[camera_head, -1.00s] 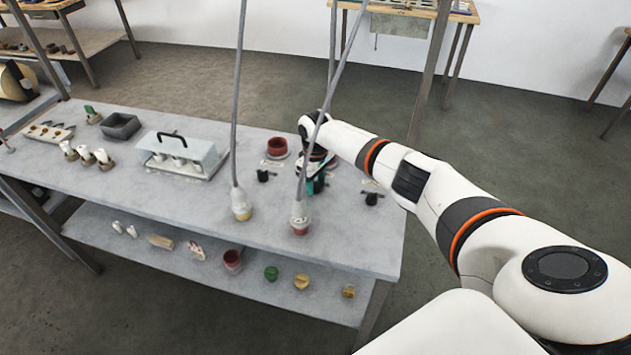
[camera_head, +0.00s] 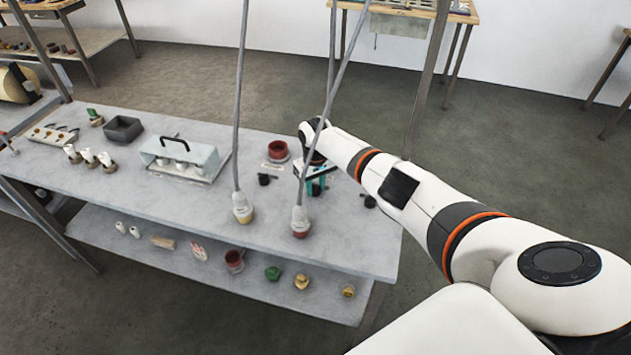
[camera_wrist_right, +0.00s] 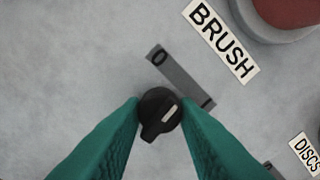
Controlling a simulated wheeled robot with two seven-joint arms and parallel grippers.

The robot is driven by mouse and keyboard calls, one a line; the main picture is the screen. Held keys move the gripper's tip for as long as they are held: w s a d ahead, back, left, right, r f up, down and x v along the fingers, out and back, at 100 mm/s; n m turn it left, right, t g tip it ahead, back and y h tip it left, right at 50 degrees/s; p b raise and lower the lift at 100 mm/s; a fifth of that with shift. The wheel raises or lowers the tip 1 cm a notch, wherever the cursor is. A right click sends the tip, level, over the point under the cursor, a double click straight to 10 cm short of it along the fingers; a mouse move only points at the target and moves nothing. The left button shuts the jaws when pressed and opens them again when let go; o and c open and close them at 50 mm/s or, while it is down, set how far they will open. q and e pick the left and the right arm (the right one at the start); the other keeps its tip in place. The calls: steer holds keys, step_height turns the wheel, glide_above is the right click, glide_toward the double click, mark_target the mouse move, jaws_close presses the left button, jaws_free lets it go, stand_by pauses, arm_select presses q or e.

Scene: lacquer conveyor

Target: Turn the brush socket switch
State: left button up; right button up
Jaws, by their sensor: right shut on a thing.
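The brush socket switch is a small black knob (camera_wrist_right: 160,113) with a short white line, below a grey strip (camera_wrist_right: 181,77) marked 0 at its upper left end. A white BRUSH label (camera_wrist_right: 221,40) lies beside the strip. My right gripper (camera_wrist_right: 161,116) has teal fingers, one on each side of the knob, shut on it. The white line tilts toward the upper right, and a black nub sticks out at the lower left. In the head view my right gripper (camera_head: 315,185) is down at the table and hides the knob. My left gripper is not in view.
Two other black knobs (camera_head: 264,180) (camera_head: 369,201) flank the gripper. A red pot (camera_head: 278,150) stands behind. Two hanging cables end in plugs (camera_head: 242,208) (camera_head: 300,220) in front. A DISCS label (camera_wrist_right: 306,152) is close by. A clear-sided case (camera_head: 180,153) stands left.

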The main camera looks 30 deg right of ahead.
mark_target(316, 186)
steer(key=m+p, duration=0.1)
steer(key=m, duration=0.2)
steer(key=shift+r+m, duration=0.15)
steer(key=shift+m, duration=0.25)
steer(key=shift+m+p, duration=0.75)
steer(key=shift+m, duration=1.05)
steer(key=shift+w, duration=0.1)
steer(key=o, duration=1)
steer(key=shift+r, duration=0.35)
step_height(316, 186, up, 11)
steer(key=shift+r, duration=0.1)
